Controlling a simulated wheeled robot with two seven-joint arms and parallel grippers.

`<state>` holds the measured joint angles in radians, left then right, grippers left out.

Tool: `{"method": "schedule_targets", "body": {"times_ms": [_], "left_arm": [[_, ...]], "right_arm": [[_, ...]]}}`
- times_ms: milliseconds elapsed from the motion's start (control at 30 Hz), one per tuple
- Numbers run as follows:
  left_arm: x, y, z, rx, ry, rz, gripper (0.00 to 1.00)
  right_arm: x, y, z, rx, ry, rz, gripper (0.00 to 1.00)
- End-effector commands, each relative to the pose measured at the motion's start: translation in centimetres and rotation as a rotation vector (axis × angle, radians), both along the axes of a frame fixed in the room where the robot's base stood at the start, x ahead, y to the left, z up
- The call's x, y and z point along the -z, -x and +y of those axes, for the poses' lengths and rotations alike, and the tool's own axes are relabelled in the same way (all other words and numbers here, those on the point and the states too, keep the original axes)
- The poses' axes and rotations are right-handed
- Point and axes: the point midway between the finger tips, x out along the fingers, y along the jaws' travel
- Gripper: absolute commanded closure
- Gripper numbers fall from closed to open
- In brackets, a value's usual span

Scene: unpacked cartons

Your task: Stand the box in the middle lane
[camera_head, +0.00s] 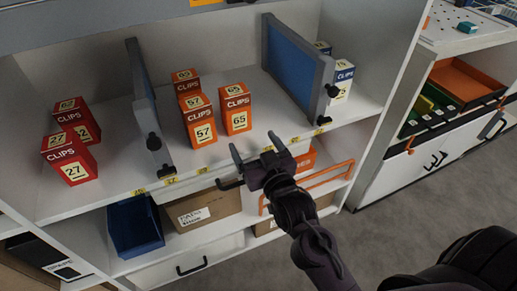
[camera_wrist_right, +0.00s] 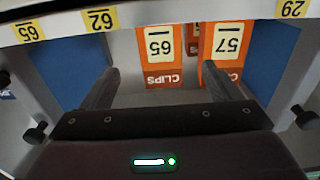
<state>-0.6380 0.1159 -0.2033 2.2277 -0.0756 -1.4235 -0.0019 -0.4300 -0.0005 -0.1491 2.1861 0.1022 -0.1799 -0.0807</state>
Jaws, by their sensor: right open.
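The middle lane, between two blue-panelled dividers, holds an orange CLIPS box marked 65 (camera_head: 235,108), an orange box marked 57 (camera_head: 198,122) to its left, and another orange box (camera_head: 185,83) behind. All three stand upright. My right gripper (camera_head: 256,148) is open and empty at the shelf's front edge, in front of box 65. In the right wrist view, which is upside down, box 65 (camera_wrist_right: 161,55) shows between the open fingers (camera_wrist_right: 160,75), beyond their tips. Box 57 (camera_wrist_right: 227,45) is partly hidden by one finger. My left gripper is not in view.
The left divider (camera_head: 143,95) and right divider (camera_head: 295,65) have dark knobs at their fronts. Red CLIPS boxes (camera_head: 68,160) stand in the left lane, white-and-blue boxes (camera_head: 342,78) in the right lane. Below are a blue bin (camera_head: 135,225) and a carton (camera_head: 205,208).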

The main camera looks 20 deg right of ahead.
Motion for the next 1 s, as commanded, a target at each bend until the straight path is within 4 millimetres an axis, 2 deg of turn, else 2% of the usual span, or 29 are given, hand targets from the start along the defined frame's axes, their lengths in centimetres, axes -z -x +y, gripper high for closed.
{"method": "schedule_targets", "body": {"times_ms": [100, 267, 367, 467, 567, 600, 700, 833, 900, 1000], "left_arm": [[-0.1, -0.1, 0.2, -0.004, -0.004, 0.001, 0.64], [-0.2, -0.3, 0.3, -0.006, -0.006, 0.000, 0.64], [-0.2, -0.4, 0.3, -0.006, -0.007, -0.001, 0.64], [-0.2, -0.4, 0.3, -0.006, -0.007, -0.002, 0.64], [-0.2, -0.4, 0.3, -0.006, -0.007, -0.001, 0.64], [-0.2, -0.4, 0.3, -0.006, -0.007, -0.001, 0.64], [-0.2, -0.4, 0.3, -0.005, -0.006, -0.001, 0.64], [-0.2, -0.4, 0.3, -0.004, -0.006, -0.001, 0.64], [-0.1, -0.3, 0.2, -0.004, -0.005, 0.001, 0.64], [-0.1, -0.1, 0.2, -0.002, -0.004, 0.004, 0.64]], "right_arm": [[0.1, 1.3, -0.1, 0.000, 0.000, 0.002, 0.17], [0.7, 2.2, 0.1, -0.008, 0.002, 0.031, 0.17], [3.3, 2.8, 0.9, -0.040, 0.010, 0.154, 0.17], [7.8, 4.5, 2.0, -0.091, 0.028, 0.368, 0.17], [12.7, 7.6, 2.9, -0.145, 0.060, 0.623, 0.17], [14.5, 9.2, 3.2, -0.164, 0.076, 0.730, 0.17], [18.3, 13.7, 3.3, -0.202, 0.121, 0.985, 0.17], [21.0, 18.7, 2.9, -0.230, 0.179, 1.239, 0.17], [21.7, 20.6, 2.6, -0.238, 0.202, 1.326, 0.17], [22.1, 22.0, 2.4, -0.241, 0.218, 1.393, 0.17]]}}
